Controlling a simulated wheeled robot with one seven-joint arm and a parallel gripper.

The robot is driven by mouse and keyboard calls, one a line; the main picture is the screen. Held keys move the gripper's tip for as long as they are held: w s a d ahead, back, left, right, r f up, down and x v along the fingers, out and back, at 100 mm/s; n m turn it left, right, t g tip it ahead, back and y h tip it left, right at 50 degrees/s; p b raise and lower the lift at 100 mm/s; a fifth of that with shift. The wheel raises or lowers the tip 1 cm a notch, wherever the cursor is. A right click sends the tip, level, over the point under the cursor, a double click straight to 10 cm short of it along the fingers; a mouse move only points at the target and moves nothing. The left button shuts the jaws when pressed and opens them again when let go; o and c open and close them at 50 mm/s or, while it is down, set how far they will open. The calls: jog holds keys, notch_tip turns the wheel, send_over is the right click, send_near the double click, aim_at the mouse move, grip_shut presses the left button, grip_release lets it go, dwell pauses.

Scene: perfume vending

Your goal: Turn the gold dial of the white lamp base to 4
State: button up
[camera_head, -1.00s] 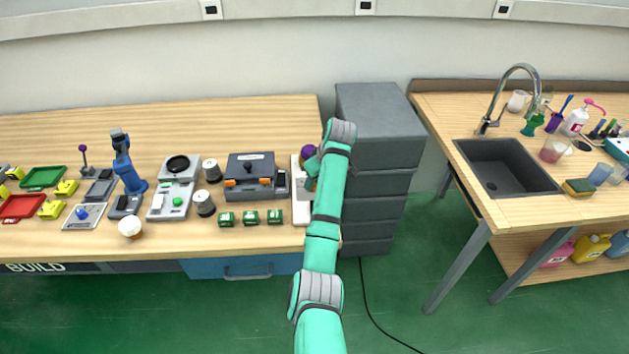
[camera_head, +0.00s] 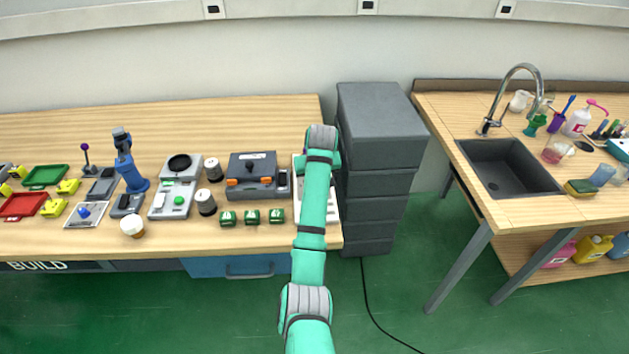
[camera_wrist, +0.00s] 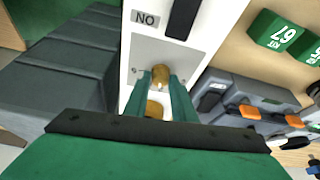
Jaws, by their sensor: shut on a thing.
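The white lamp base (camera_wrist: 219,34) fills the middle of the wrist view. It has a grey panel with a gold dial (camera_wrist: 161,73) and small marks around it, too small to read. My gripper (camera_wrist: 164,88) is shut on the gold dial, one green finger on each side. A second gold part (camera_wrist: 154,109) shows between the fingers, nearer the palm. In the head view my arm covers most of the lamp base (camera_head: 297,188) and hides the dial and fingers.
A dark switch (camera_wrist: 183,17) sits beside a "NO" label (camera_wrist: 145,18) as seen. Grey drawers (camera_head: 377,150) stand close on the right. A grey box with orange latches (camera_head: 252,177) and several green blocks (camera_head: 252,216) lie to the left. The floor in front is clear.

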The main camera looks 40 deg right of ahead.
jog(key=m, duration=0.2)
jog(key=m+h, duration=0.1)
jog(key=m+g, duration=0.1)
jog(key=m, duration=0.1)
jog(key=shift+w+a+r+m+h, duration=0.2)
jog(key=shift+w+m+h, duration=0.1)
jog(key=shift+h, duration=0.1)
jog(key=m+g, duration=0.1)
jog(key=m, duration=0.1)
jog(key=shift+m+h, duration=0.3)
jog(key=shift+m, duration=0.1)
jog(key=shift+f+m+g, duration=0.1)
jog(key=shift+m+g, duration=0.6)
jog(key=shift+m, duration=1)
jog(key=o, duration=1)
jog(key=v, duration=1)
jog(key=shift+a+r, duration=0.25)
jog(key=shift+r, duration=0.05)
